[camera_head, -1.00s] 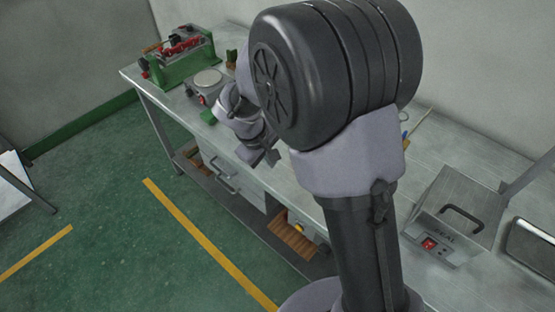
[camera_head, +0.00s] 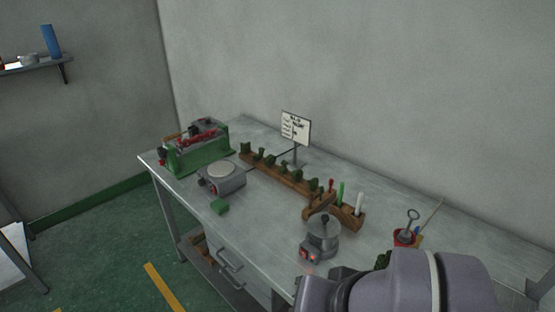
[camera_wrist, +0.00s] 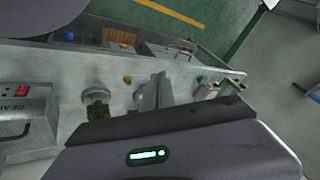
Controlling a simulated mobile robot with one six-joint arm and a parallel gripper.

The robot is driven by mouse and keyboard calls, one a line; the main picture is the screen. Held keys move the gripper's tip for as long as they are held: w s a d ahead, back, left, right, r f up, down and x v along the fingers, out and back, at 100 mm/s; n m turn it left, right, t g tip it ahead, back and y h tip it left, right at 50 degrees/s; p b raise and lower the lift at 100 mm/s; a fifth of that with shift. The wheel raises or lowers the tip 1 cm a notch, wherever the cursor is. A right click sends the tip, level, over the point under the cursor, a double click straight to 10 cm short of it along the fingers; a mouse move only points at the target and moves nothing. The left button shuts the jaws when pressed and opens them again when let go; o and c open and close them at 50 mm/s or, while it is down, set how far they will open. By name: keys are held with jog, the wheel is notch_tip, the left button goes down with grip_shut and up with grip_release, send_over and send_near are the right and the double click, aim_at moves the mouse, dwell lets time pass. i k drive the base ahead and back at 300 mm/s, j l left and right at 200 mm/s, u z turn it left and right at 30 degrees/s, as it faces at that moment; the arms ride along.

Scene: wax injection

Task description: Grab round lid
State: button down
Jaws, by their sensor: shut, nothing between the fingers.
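A small pot with a round grey lid (camera_head: 322,229) stands on the metal table in the head view, near its front edge. The lid has a raised knob in its middle and appears to sit on the pot. My gripper (camera_wrist: 160,80) shows in the wrist view with its fingers together and nothing between them. It is above the table and apart from the things on it. In the head view my arm fills the lower right, and my fingers are out of sight. I cannot tell the lid for certain in the wrist view.
A wooden rack (camera_head: 285,180) with green pieces and tools runs behind the pot. A red cup with tools (camera_head: 404,238) is to the right. A sign (camera_head: 295,128) stands behind.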

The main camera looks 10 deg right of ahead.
aim_at(321, 225)
jog(key=i+j+z, duration=0.5)
jog(key=j+z, duration=0.25)
jog(key=j, duration=0.15)
jog(key=i+j+z, duration=0.25)
jog(key=j+z, duration=0.3)
jog(key=j, duration=0.2)
